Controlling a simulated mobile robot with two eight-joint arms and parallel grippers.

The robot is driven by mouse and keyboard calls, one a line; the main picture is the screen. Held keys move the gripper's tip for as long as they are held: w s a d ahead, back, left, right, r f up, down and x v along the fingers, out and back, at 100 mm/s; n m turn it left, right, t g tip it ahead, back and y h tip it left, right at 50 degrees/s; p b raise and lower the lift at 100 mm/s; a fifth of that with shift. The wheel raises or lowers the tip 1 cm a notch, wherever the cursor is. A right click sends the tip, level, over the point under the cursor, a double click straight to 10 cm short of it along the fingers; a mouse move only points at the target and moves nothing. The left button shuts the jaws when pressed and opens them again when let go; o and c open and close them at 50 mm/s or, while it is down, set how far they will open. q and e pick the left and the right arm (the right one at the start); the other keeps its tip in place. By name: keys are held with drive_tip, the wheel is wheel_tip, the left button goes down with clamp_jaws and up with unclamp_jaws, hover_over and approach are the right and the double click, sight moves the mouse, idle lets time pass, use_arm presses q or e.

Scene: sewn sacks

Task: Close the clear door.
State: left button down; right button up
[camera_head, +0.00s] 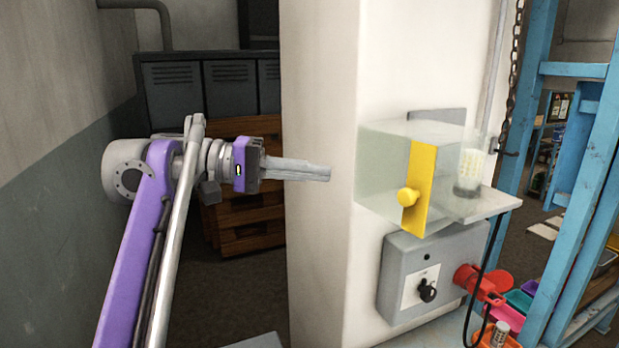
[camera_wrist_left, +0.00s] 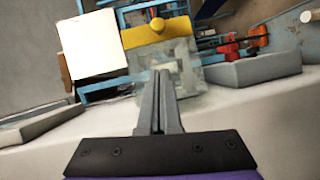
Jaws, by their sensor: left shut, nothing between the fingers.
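The clear door (camera_head: 382,178) is a see-through panel on a clear box on the white pillar. It has a yellow strip (camera_head: 420,165) with a round yellow knob (camera_head: 408,196). I cannot tell how far it stands open. In the left wrist view the yellow strip (camera_wrist_left: 140,37) and knob (camera_wrist_left: 157,24) show beyond my fingertips, with clear panel (camera_wrist_left: 181,52) below them. My left gripper (camera_head: 328,174) is shut and empty, pointing right, left of the clear door in the head view and apparently apart from it. My right gripper is out of view.
The white pillar (camera_head: 318,80) stands behind my left fingers. A glass (camera_head: 468,172) stands on a grey shelf (camera_head: 490,206) by the box. Below are a grey switch box (camera_head: 400,285) and a red part (camera_head: 482,283). A blue frame (camera_head: 570,200) stands at right.

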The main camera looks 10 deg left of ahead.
sight(376, 189)
use_arm(q)
drive_tip(key=d, duration=0.3)
drive_tip(key=d+f, duration=0.1)
drive_tip(key=d, duration=0.2)
drive_tip(key=s+d, duration=0.1)
drive_tip(key=d, duration=0.3)
drive_tip(key=shift+f+b, duration=0.2)
drive_tip(key=shift+b, duration=0.15)
drive_tip(key=shift+a, duration=0.1)
